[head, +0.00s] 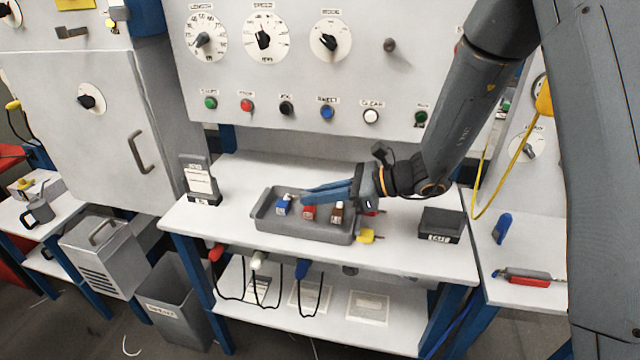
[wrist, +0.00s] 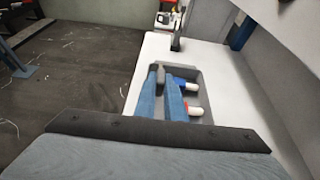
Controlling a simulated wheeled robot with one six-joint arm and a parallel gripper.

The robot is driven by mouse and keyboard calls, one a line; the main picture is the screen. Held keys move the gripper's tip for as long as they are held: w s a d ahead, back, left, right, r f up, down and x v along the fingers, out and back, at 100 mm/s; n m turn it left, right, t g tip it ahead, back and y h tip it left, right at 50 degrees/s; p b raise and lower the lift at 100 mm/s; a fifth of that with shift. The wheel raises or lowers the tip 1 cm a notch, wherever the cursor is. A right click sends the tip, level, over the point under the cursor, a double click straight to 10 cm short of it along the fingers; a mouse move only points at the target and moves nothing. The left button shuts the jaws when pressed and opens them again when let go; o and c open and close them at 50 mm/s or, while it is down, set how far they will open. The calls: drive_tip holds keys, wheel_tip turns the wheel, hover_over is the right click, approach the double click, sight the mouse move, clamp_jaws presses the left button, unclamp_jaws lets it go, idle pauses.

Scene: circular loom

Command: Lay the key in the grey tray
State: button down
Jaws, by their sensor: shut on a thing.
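The grey tray (head: 300,232) sits on the white bench, with a blue, a red and a brown small item standing in it. My gripper (head: 304,196) has long blue fingers, reaching leftward above the tray. In the wrist view, my gripper (wrist: 162,82) is over the left part of the tray (wrist: 190,73). The fingers are shut on a small grey thing (wrist: 160,74) at their tips, which seems to be the key. Its shape is mostly hidden, and the head view does not show it.
A card stand (head: 198,180) is left of the tray, and a dark labelled box (head: 441,224) is to the right. A yellow thing (head: 367,236) lies by the tray's front right corner. The panel with dials rises behind. Bench is clear between stand and tray.

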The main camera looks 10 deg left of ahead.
drive_tip(key=shift+d+f+b, duration=0.1)
drive_tip(key=shift+f+b, duration=2.6)
drive_tip(key=shift+f, duration=1.3)
drive_tip(key=shift+f, duration=0.45)
drive_tip(key=c, duration=1.7)
unclamp_jaws()
drive_tip(key=shift+c, duration=0.2)
drive_tip(key=shift+r, duration=0.1)
